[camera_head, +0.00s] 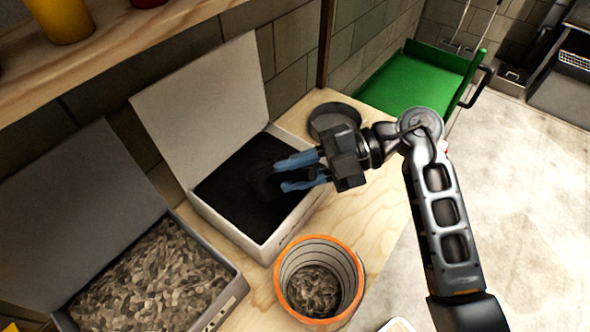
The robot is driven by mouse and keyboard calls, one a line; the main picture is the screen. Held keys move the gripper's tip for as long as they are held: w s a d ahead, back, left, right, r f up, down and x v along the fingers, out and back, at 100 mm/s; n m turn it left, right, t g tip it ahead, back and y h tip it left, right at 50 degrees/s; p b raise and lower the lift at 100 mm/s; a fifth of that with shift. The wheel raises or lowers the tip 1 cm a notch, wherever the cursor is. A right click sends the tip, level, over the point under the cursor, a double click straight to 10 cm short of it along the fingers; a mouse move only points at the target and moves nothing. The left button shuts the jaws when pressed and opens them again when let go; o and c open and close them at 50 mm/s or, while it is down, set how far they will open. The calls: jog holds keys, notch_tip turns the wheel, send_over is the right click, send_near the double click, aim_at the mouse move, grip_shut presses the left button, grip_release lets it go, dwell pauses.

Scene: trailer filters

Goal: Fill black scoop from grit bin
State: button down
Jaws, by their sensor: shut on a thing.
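My gripper (292,176), with blue fingers, reaches left over an open pale box (268,245) filled with black, fine material. Its fingers are closed on the black scoop (262,183), which shows as a dark shape at the fingertips. The scoop is low over or in the black material; dark on dark, I cannot tell which, nor whether it holds anything. A grey open box (232,303) at the lower left holds coarse brown-grey stones. No label shows which box is the grit bin.
An orange-rimmed round container (318,239) with stones inside stands at the front of the wooden bench (375,222). A round grey pan (335,115) sits behind my gripper. Raised lids stand behind both boxes. A wooden shelf (130,45) overhangs the upper left. A green tray (425,82) lies beyond.

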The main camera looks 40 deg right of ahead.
jog(key=shift+b, duration=0.4)
jog(key=shift+r+n+t+y+b, duration=0.4)
jog(key=shift+n+t+y+b, duration=0.25)
jog(key=shift+n+b, duration=0.2)
jog(key=shift+r+n+t+y+b, duration=0.45)
jog(key=shift+r+n+y+b, duration=0.25)
jog(key=shift+b, duration=0.4)
jog(key=shift+r+n+y+b, duration=0.3)
jog(key=shift+r+n+y, duration=0.05)
jog(key=shift+r+n, duration=0.1)
